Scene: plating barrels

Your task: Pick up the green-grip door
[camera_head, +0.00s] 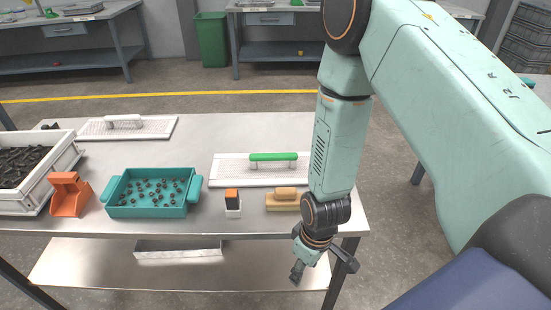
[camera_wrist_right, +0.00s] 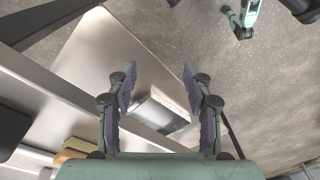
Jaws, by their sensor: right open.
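The green-grip door is a white perforated panel (camera_head: 229,171) with a green bar handle (camera_head: 273,157) raised on two posts. It lies flat on the steel table, toward the right end. My right gripper (camera_head: 322,267) hangs at the table's front right corner, below and to the right of the door, well apart from it. In the right wrist view my right gripper (camera_wrist_right: 159,82) has its two fingers spread with nothing between them. The door cannot be made out in that view. My left gripper is not in view.
A yellow-tan brush (camera_head: 285,199) and an orange-topped white block (camera_head: 232,203) stand in front of the door. A teal tray (camera_head: 196,188) of small dark parts, an orange scoop (camera_head: 70,194) and a white-handled door (camera_head: 150,130) are farther left. A metal tray (camera_head: 178,250) sits on the lower shelf.

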